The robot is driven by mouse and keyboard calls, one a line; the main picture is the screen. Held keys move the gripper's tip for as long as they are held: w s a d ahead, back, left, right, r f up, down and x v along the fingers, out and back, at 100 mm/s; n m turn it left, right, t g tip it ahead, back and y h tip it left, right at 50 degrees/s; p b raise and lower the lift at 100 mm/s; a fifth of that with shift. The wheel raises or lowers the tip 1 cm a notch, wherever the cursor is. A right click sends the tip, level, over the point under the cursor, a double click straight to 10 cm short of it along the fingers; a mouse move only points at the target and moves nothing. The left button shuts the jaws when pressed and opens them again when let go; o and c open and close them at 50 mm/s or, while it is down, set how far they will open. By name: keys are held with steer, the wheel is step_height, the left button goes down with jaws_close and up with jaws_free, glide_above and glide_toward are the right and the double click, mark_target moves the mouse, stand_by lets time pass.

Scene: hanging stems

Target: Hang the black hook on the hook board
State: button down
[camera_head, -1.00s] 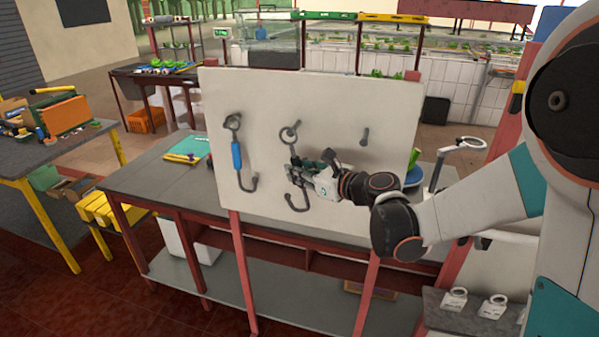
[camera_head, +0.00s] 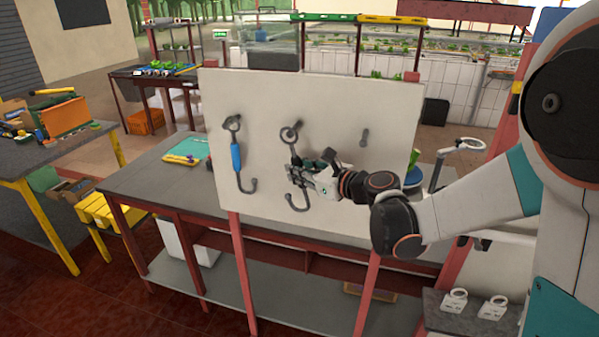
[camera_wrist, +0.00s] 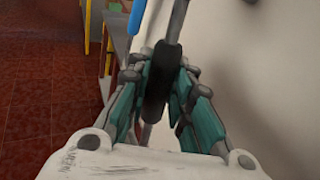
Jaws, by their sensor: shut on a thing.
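The black hook (camera_head: 297,204) has a ring at its top and a curved open end at its bottom. It is upright in front of the white hook board (camera_head: 330,95). Its ring (camera_head: 286,139) is at the middle peg; I cannot tell for sure whether the peg passes through it. My gripper (camera_head: 299,175) is shut on the dark grip of the shaft, which shows between the fingers in the wrist view (camera_wrist: 156,88). A blue-handled hook (camera_head: 237,157) hangs from the left peg. The right peg (camera_head: 364,137) is bare.
A grey workbench (camera_head: 150,180) stands behind and below the board. Red posts (camera_head: 240,260) hold the board up. The blue handle (camera_wrist: 137,14) is beyond my fingers in the wrist view. The board face around the right peg is clear.

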steer(key=shift+w+d+b, duration=0.1)
steer(key=shift+w+d, duration=0.15)
steer(key=shift+w, duration=0.4)
steer(key=shift+w+d+b, duration=0.15)
steer(key=shift+w+d, duration=0.1)
steer(key=shift+w, duration=0.4)
steer(key=shift+w+d+b, duration=0.1)
steer(key=shift+w+d, duration=0.15)
steer(key=shift+w, duration=0.4)
stand_by(1.5)
steer(key=shift+d+f+b, duration=0.2)
steer(key=shift+f+b, duration=0.2)
stand_by(0.4)
stand_by(0.4)
